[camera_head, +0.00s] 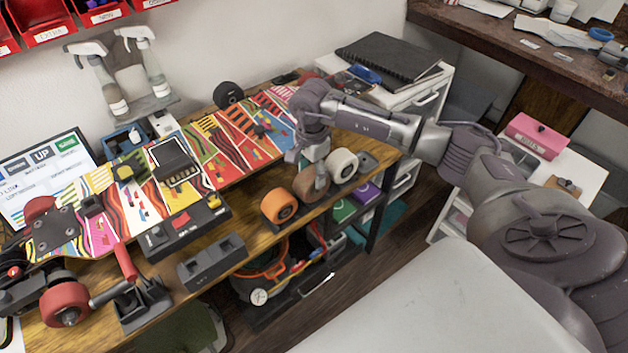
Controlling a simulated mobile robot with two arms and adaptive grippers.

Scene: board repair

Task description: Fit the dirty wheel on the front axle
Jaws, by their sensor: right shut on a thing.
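My right gripper (314,158) reaches in from the right and points down over the front edge of the wooden bench. It is shut on the dirty brown wheel (311,185), which is between an orange wheel (278,206) and a whitish wheel (342,165). I cannot tell whether the brown wheel is raised; the fingers are partly hidden by the wrist. The colourful skateboard (228,141) lies along the bench. At its near left end are a red wheel (65,304) and a grey axle (106,293) with no wheel visible on its right end. My left gripper is not in view.
A grey block holder (211,262), a dark stand (142,303) and a black tool box (185,231) stand along the bench front. Spray bottles (105,75) are on a wall shelf behind. A white cabinet (414,105) with a black notebook stands behind my right arm.

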